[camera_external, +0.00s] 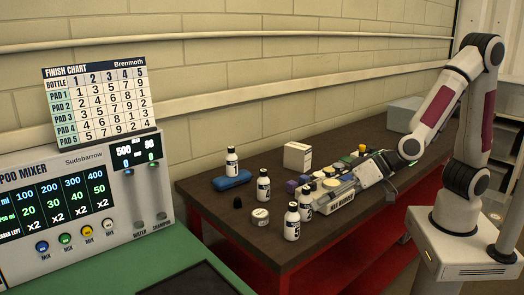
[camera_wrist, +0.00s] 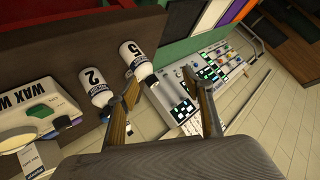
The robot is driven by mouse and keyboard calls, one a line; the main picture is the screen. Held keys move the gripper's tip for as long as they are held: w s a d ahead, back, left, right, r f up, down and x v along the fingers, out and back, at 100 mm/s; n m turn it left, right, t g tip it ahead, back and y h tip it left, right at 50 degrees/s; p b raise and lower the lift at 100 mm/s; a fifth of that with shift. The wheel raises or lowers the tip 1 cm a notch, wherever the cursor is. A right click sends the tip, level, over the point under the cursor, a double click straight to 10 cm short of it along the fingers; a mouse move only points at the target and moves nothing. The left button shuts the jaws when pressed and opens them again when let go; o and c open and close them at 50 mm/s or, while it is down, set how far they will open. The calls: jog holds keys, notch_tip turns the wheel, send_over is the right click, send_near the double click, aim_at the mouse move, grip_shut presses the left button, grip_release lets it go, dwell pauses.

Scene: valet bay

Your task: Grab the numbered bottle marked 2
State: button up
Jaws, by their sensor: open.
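The bottle marked 2 (camera_wrist: 96,90) is white with a dark cap and a black number; it shows in the wrist view left of my gripper (camera_wrist: 163,92). The bottle marked 5 (camera_wrist: 137,62) is beside it to the right, near the left finger's tip. In the external view the bottle marked 2 (camera_external: 305,204) stands upright on the dark bench, just behind the bottle marked 5 (camera_external: 292,224). My gripper (camera_external: 378,180) is to their right, tilted low beside the pad box. Its fingers are open with no bottle between them.
The labelled box (camera_external: 340,200) with pads stands between my gripper and the bottles. The mixer (camera_external: 85,205) is at left.

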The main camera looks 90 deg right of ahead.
jog(key=f+h, duration=0.1)
jog(key=f, duration=0.1)
jog(key=w+d+f+m+h, duration=0.1)
jog(key=f, duration=0.1)
jog(key=d+f+m+t+h, duration=0.1)
jog(key=f+h, duration=0.1)
jog(key=shift+w, duration=0.3)
jog(key=shift+s+d+f+h, duration=0.2)
jog(key=shift+d+f+h, duration=0.3)
jog(key=shift+h, duration=0.2)
jog(key=shift+s+d+f+m+t+h, duration=0.35)
jog(key=shift+s+d+f+h, duration=0.25)
jog(key=shift+h, duration=0.4)
jog(key=shift+s+d+f+h, duration=0.1)
jog(key=shift+s+d+h, duration=0.45)
jog(key=shift+h, duration=0.15)
jog(key=shift+s+d+r+t+h, duration=0.2)
jog(key=shift+s+d+t+h, duration=0.15)
jog(key=shift+s+h, duration=0.2)
jog(key=shift+s+d+r+t+h, duration=0.15)
jog(key=shift+s+d+t+h, duration=0.05)
jog(key=shift+s+d+h, duration=0.3)
jog(key=shift+s+d+r+n+h, duration=0.15)
jog(key=shift+s+r+n+h, duration=0.3)
jog(key=shift+h, duration=0.3)
jog(key=shift+f, duration=0.1)
